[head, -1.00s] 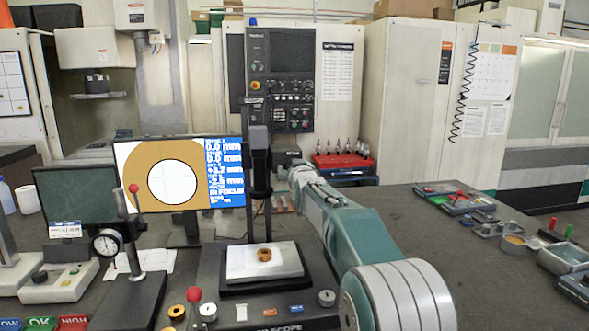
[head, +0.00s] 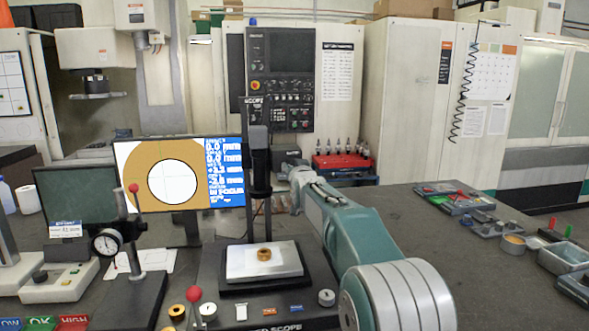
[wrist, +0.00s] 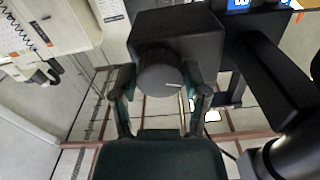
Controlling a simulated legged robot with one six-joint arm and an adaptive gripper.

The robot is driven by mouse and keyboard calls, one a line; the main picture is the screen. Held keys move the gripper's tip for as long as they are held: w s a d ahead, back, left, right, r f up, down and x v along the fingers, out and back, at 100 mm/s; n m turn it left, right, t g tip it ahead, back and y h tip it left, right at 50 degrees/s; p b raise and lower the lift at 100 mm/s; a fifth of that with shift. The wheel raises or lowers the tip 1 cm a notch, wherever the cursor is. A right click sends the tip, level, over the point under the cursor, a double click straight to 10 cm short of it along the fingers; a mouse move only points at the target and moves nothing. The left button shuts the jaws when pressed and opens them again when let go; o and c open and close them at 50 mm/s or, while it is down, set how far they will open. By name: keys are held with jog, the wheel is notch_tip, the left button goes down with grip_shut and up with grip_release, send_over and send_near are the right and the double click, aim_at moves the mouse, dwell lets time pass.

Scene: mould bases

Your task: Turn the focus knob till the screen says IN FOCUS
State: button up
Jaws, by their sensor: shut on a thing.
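The scope's screen (head: 180,175) shows a tan ring part with a sharp-edged white circle and thin cross lines. A blue strip of readings (head: 225,172) runs down its right side, and its lowest line appears to read IN FOCUS, in small text. The black focus knob (wrist: 162,82) with a white mark sits on a dark block in the wrist view. My gripper (wrist: 161,88) is shut on the knob, a green finger on each side. In the head view the scope column (head: 259,170) stands left of my wrist, and the grip itself is not clear there.
A brass ring (head: 264,254) lies on the pale stage (head: 242,262) below the column. A dial gauge stand with a red ball (head: 133,188) is at left. A red rack (head: 343,162) stands behind my arm.

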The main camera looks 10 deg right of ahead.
jog(key=o, duration=1.1)
jog(key=shift+w, duration=0.1)
jog(key=shift+o, duration=0.2)
jog(key=s, duration=1.2)
jog(key=shift+a+f, duration=0.1)
jog(key=s+f+g, duration=0.4)
jog(key=s+f, duration=0.2)
jog(key=s, duration=0.8)
jog(key=s+f+n+g, duration=0.1)
jog(key=s+f+g, duration=0.3)
jog(key=s, duration=0.9)
jog(key=s+f+g, duration=0.4)
jog(key=s+f, duration=0.3)
jog(key=s, duration=0.7)
jog(key=shift+s+f, duration=0.35)
jog(key=shift+f, duration=0.05)
